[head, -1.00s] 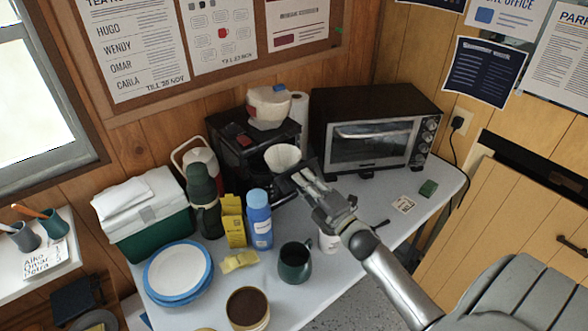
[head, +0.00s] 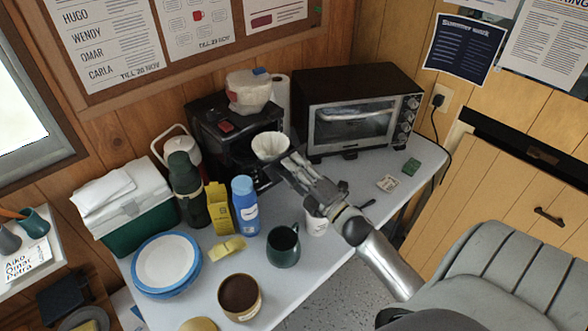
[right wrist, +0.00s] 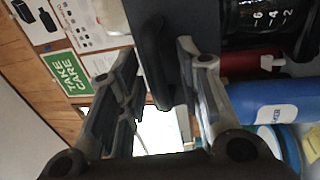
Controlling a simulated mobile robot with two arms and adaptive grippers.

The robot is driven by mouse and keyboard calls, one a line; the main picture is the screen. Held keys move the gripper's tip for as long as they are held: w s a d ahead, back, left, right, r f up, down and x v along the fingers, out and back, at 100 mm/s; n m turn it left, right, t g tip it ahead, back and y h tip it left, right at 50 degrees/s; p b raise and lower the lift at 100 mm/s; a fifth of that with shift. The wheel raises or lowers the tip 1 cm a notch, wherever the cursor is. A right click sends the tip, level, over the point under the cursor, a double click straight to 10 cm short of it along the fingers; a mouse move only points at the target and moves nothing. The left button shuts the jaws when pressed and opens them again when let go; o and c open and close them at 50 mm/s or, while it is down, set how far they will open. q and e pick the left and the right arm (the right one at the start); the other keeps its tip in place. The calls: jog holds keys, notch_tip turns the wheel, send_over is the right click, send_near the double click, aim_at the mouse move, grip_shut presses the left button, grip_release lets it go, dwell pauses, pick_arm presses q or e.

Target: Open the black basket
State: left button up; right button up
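The black coffee maker (head: 207,112) stands at the back of the table, left of the oven. A white paper filter (head: 269,147) shows at its front right; the black basket around it is mostly hidden. My right gripper (head: 287,164) reaches to the filter's lower right, its fingertips by a dark part. In the right wrist view its fingers (right wrist: 160,65) stand apart with a black handle-like bar (right wrist: 154,45) between them. The bar looks closer to the right finger; I cannot tell whether it touches. My left gripper is not in view.
A blue bottle (head: 244,205), a yellow carton (head: 219,208) and a dark green mug (head: 283,246) stand left of my right arm. A white cup (head: 315,226) is close beside the arm. The black oven (head: 355,85) is behind to the right.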

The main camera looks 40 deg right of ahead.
jog(key=s+f, duration=0.2)
jog(key=s, duration=0.9)
jog(key=shift+s+d, duration=0.4)
jog(key=shift+d, duration=0.05)
